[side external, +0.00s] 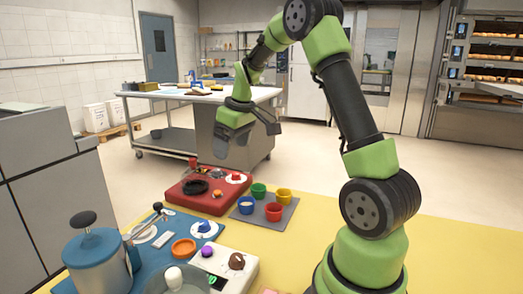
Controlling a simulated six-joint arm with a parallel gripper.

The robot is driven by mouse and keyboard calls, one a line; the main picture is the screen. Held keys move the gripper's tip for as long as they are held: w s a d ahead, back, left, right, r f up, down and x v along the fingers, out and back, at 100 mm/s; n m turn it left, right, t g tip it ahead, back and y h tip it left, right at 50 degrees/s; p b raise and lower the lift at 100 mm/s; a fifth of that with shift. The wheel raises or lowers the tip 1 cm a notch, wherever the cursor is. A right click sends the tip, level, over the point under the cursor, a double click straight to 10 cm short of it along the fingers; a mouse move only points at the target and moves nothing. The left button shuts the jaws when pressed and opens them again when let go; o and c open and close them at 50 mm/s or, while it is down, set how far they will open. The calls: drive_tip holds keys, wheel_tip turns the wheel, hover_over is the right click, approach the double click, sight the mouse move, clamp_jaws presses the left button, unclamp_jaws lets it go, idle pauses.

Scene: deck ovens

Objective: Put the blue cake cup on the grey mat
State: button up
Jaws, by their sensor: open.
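The blue cake cup (246,205) stands upright on the left part of the grey mat (283,224). A green cup (258,191), a yellow cup (284,195) and a red cup (274,213) stand close by on the same mat. My gripper (247,138) is open and empty. In the picture it is above and a little left of the cups, well clear of them, with the steel table behind it. Nothing hides the blue cup.
A red board (203,207) with a dark ring and small items lies left of the mat. In front are a blue mat (170,222) with an orange dish (183,248), a white box (228,262) and a blue-grey canister (98,262). Yellow tabletop (325,215) is clear right of the mat.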

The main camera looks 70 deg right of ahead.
drive_tip(key=s+a+r+m+t, duration=0.15)
drive_tip(key=s+a+r, duration=0.35)
drive_tip(key=a+r, duration=0.55)
drive_tip(key=s+a+f+m+t+y, duration=0.1)
drive_tip(key=s+a+t+y, duration=0.1)
drive_tip(key=s+a, duration=0.8)
drive_tip(key=shift+s+a+f+t, duration=0.25)
drive_tip(key=shift+s+a+t, duration=0.1)
drive_tip(key=shift+s, duration=0.55)
drive_tip(key=shift+m, duration=0.25)
drive_tip(key=shift+c, duration=0.2)
